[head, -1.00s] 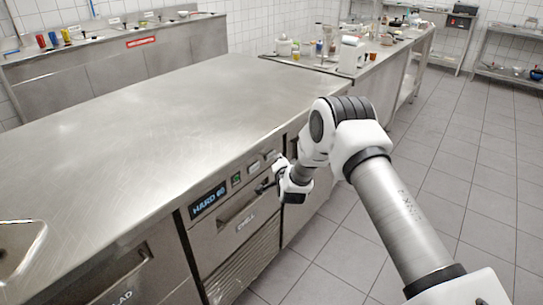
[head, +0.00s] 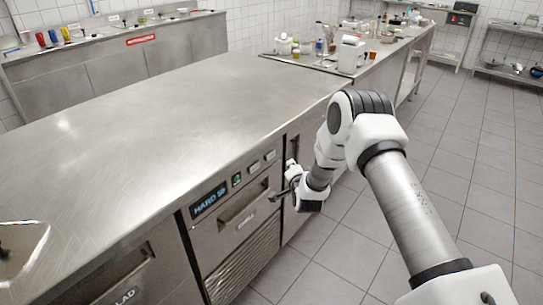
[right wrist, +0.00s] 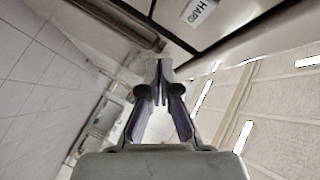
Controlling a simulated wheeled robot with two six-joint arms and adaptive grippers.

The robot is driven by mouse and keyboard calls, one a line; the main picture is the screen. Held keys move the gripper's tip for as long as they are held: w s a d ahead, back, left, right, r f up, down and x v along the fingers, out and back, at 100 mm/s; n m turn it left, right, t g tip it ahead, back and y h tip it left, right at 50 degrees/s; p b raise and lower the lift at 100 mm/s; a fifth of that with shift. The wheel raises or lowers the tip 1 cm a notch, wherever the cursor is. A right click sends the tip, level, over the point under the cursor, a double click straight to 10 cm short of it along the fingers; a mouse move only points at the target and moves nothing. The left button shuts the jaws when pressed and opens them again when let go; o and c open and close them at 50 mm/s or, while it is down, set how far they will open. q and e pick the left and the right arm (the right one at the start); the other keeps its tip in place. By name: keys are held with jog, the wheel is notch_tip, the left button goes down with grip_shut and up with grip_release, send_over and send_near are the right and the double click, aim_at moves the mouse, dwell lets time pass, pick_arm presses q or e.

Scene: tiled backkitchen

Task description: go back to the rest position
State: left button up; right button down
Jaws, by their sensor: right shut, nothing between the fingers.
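My right gripper (head: 277,197) is in front of the steel counter's front panel, below the edge of the worktop (head: 150,130). In the right wrist view my right gripper (right wrist: 160,68) shows its two fingers meeting at the tips, with nothing between them. The drawer handle (head: 243,208) on the counter front is just left of the gripper in the head view. I cannot tell from the head view whether the fingers touch the panel. My left gripper is not in view.
The worktop is bare apart from a sink (head: 18,250) at its left. A side counter (head: 375,65) at the back holds several small items. Shelves (head: 510,80) stand at the far right. The tiled floor (head: 460,185) on the right is clear.

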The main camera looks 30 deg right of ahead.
dwell(0.6)
jog(key=s+a+f+n+g+y+p, duration=0.2)
jog(key=s+a+f+n+g+y, duration=0.3)
jog(key=s+a+f, duration=1.15)
jog(key=s+a+n+g, duration=0.1)
jog(key=s+n+g, duration=0.3)
jog(key=s, duration=1)
jog(key=s+a+n+g, duration=0.2)
jog(key=s+n+g, duration=0.3)
jog(key=s, duration=0.9)
jog(key=shift+a+r+n+y, duration=0.25)
jog(key=shift+r+n+y, duration=0.15)
jog(key=shift+n, duration=0.4)
jog(key=shift+w, duration=0.1)
dwell(2.0)
